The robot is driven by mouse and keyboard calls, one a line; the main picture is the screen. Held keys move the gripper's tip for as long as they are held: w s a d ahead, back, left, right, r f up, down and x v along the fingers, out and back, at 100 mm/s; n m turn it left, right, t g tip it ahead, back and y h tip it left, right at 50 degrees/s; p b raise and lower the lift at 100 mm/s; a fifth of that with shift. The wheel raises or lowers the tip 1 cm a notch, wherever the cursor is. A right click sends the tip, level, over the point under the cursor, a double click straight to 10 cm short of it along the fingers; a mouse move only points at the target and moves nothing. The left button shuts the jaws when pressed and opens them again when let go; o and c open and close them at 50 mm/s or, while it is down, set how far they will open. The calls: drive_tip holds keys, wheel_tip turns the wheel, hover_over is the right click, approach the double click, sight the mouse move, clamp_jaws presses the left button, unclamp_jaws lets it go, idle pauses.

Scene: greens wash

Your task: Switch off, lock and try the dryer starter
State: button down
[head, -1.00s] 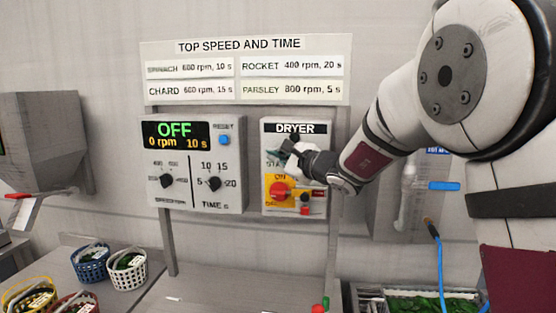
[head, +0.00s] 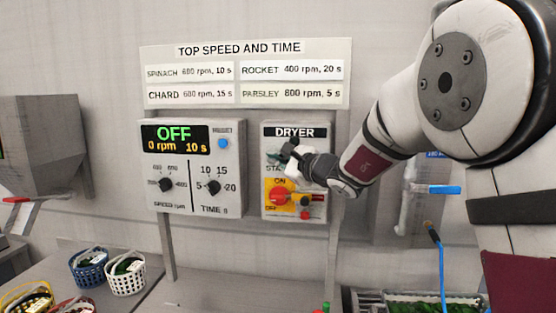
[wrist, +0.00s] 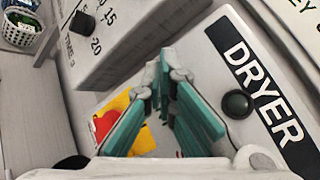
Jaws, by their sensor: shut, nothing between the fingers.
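The dryer starter (head: 312,147) is a grey box labelled DRYER on the panel frame. Its lower part has a yellow ON/OFF plate with a red rotary switch (head: 279,196). A small dark and red item (head: 305,213) is at the plate's right side; I cannot tell its exact form. My gripper (head: 287,150) is shut and empty, in front of the box between the label and the plate, hiding part of the START lettering. In the wrist view my gripper's green-padded fingers (wrist: 160,75) converge at the tips. A dark round button (wrist: 237,104) sits beside them, apart.
The spinner control box (head: 195,165) is left of the starter and reads OFF, 0 rpm, 10 s. Baskets of greens, including a white one (head: 125,275), stand on the bench at lower left. A blue hose (head: 440,265) hangs at right. Bare bench lies below the panel.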

drive_tip(key=shift+w, duration=0.15)
idle(0.5)
drive_tip(key=shift+w+b, duration=0.3)
drive_tip(key=shift+b, duration=0.1)
drive_tip(key=shift+w+d+b, duration=0.15)
drive_tip(key=shift+w+b, duration=0.2)
drive_tip(key=shift+w, duration=0.1)
idle(0.8)
drive_tip(key=shift+s, duration=0.9)
drive_tip(key=shift+s+a+p, duration=0.15)
drive_tip(key=shift+s+a, duration=0.05)
drive_tip(key=shift+s, duration=0.6)
drive_tip(key=shift+s+a+p, duration=0.1)
drive_tip(key=shift+s+a, duration=0.15)
drive_tip(key=shift+s, duration=0.6)
drive_tip(key=shift+s+a+p, duration=0.15)
drive_tip(key=shift+s+a, duration=0.05)
drive_tip(key=shift+s, duration=0.6)
